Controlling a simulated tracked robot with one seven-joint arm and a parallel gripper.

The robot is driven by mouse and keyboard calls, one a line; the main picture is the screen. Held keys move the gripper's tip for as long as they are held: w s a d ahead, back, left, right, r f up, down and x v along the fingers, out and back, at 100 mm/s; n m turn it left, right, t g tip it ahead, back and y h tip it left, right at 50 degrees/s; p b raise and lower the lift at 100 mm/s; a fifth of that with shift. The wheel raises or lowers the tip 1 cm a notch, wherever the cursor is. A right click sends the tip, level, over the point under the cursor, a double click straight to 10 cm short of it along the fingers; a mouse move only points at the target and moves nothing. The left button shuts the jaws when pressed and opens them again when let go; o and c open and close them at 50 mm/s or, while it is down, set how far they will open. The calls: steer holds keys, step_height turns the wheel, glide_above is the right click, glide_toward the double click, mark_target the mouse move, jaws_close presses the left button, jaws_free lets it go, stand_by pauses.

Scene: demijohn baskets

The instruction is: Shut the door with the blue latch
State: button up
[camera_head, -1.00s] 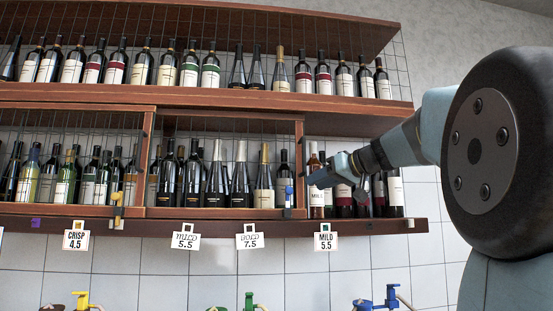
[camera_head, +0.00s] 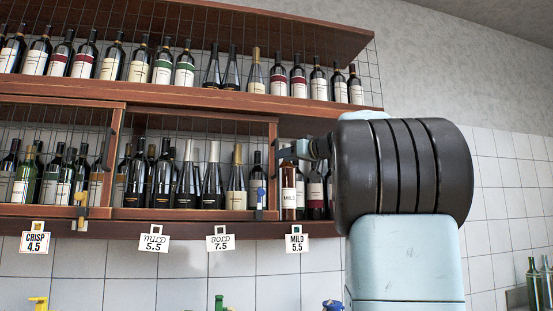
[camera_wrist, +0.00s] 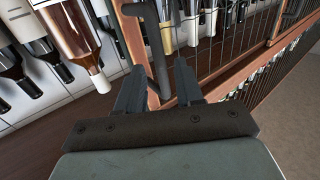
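The door with the blue latch (camera_head: 192,214) is the wood-framed wire-mesh door in the middle of the lower shelf in the head view. Its blue latch (camera_head: 261,197) sits at the lower right corner. My gripper (camera_head: 300,148) is beside the door's right upright, mostly hidden by my arm. In the wrist view my gripper (camera_wrist: 158,68) has its two fingers apart. A dark bar handle (camera_wrist: 142,28) on a wooden frame reaches down to the gap between them; I cannot tell if they touch. How far the door stands open is unclear.
A neighbouring mesh door with a yellow latch (camera_head: 80,198) is at left. Bottles stand behind the doors, and an amber bottle (camera_head: 289,192) stands right of the blue-latch door. More bottles line the upper shelf (camera_head: 190,95). Price tags (camera_head: 221,239) hang below.

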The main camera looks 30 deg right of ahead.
mark_target(277, 173)
steer(key=shift+x, duration=2.2)
steer(key=shift+c, duration=0.4)
jaws_close()
